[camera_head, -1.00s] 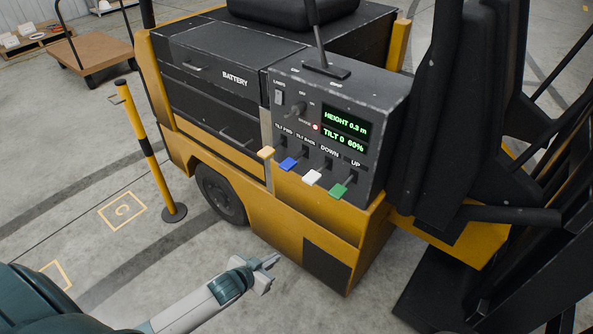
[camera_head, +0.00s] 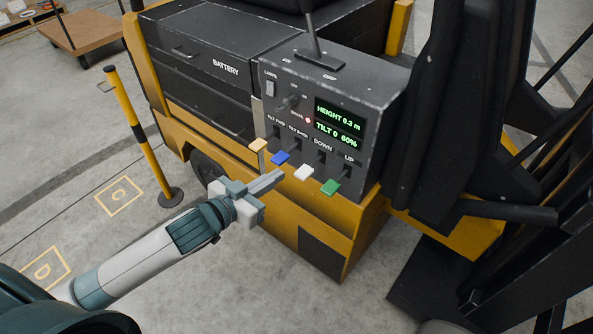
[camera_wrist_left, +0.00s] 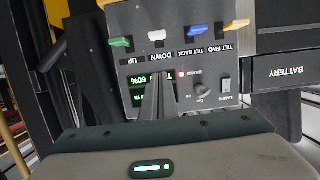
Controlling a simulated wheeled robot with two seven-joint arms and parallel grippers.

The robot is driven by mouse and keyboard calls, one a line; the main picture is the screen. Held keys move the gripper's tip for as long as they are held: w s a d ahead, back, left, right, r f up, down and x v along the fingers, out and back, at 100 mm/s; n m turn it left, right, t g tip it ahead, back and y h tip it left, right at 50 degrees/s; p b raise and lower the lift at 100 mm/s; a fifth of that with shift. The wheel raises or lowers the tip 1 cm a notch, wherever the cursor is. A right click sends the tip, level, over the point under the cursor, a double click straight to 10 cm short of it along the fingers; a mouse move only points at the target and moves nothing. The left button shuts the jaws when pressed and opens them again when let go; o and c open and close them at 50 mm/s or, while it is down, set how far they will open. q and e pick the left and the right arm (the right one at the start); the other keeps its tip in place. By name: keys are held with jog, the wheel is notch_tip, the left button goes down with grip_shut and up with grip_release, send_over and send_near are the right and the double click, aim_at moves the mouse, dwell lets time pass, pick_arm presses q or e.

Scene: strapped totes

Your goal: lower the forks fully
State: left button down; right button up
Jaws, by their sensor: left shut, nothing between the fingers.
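The forklift's control panel (camera_head: 350,88) carries a row of coloured levers. The white lever (camera_head: 304,173) is under the DOWN label and the green lever (camera_head: 330,187) under UP. The blue lever (camera_head: 281,158) and the orange lever (camera_head: 258,145) are the tilt levers. The display (camera_head: 338,122) reads HEIGHT 0.3 m and TILT 0, 60%. My left gripper (camera_head: 278,176) is shut and empty, its tips near the blue and white levers; contact cannot be told. In the left wrist view its fingers (camera_wrist_left: 159,95) point towards the white lever (camera_wrist_left: 156,35). My right gripper is out of view.
A key switch (camera_head: 288,102) and a LAMPS switch (camera_head: 270,88) sit beside the display. A yellow and black post (camera_head: 140,135) stands left of the truck. The dark mast (camera_head: 540,190) is at the right.

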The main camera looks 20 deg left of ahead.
pick_arm(q)
jog(key=shift+w, duration=0.15)
jog(key=p, duration=0.4)
send_over(298, 173)
jog(key=s, duration=0.2)
notch_tip(298, 173, down, 2)
jog(key=shift+w+d+f+p, duration=0.1)
jog(key=shift+d+f+p, duration=0.05)
jog(key=shift+f, duration=1)
jog(key=shift+w+d+f+p, duration=0.1)
jog(key=shift+f+p, duration=0.05)
jog(key=shift+f, duration=1)
jog(key=shift+s, duration=0.1)
